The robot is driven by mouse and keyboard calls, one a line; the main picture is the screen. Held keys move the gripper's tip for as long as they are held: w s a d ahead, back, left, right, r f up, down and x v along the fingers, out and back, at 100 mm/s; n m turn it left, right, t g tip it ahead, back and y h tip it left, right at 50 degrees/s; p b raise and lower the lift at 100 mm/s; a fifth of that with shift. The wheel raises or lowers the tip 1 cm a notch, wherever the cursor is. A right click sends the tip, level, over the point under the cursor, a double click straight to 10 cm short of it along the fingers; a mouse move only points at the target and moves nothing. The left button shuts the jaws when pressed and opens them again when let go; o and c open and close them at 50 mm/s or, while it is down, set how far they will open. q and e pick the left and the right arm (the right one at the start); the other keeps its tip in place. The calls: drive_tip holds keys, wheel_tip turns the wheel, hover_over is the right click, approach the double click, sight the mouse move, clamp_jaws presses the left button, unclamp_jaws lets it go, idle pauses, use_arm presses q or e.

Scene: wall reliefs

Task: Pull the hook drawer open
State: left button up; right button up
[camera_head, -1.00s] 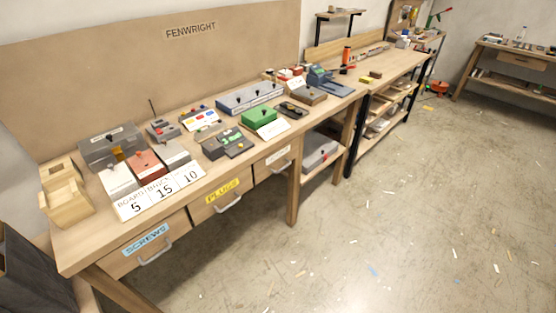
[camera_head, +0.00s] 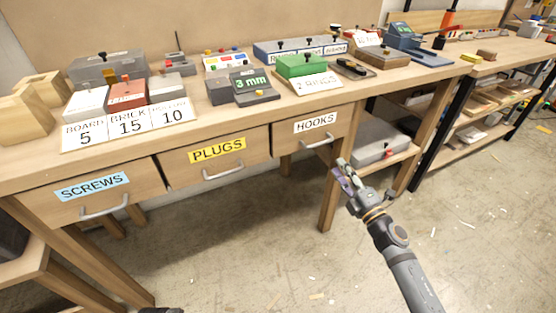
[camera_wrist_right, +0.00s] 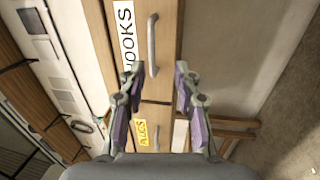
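The hook drawer (camera_head: 288,139) is the rightmost drawer under the bench, with a white HOOKS label (camera_head: 316,123) and a metal bar handle (camera_head: 318,142). Its front looks flush with the bench, so it is shut. My right gripper (camera_head: 342,171) is just right of and below the handle in the head view. In the right wrist view the right gripper (camera_wrist_right: 159,70) is open and empty. The handle (camera_wrist_right: 152,45) shows ahead, between the lines of the fingers and apart from them. Only a dark sliver, perhaps of my left gripper, shows at the bottom edge.
The PLUGS drawer (camera_head: 214,164) and SCREWS drawer (camera_head: 94,197) are to the left, both shut. A bench leg (camera_head: 333,200) stands beside my right gripper. A lower shelf (camera_head: 394,155) holds a grey case. The floor in front is clear apart from small scraps.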

sight(320, 144)
drive_tip(key=shift+n, duration=0.3)
drive_tip(key=w+a+r, duration=0.1)
drive_tip(key=w+p, duration=0.1)
drive_tip(key=w, duration=0.1)
drive_tip(key=w+a+r+p, duration=0.1)
drive_tip(key=shift+w+a+r, duration=0.15)
drive_tip(key=shift+a+r, duration=0.15)
drive_tip(key=shift+r, duration=0.05)
drive_tip(key=x, duration=0.5)
drive_tip(key=shift+w+a+f, duration=0.15)
drive_tip(key=shift+w, duration=0.15)
use_arm(q)
drive_tip(key=f, duration=0.2)
drive_tip(key=a+f, duration=0.1)
drive_tip(key=f, duration=0.2)
drive_tip(key=shift+a+f, duration=0.15)
use_arm(e)
clamp_jaws()
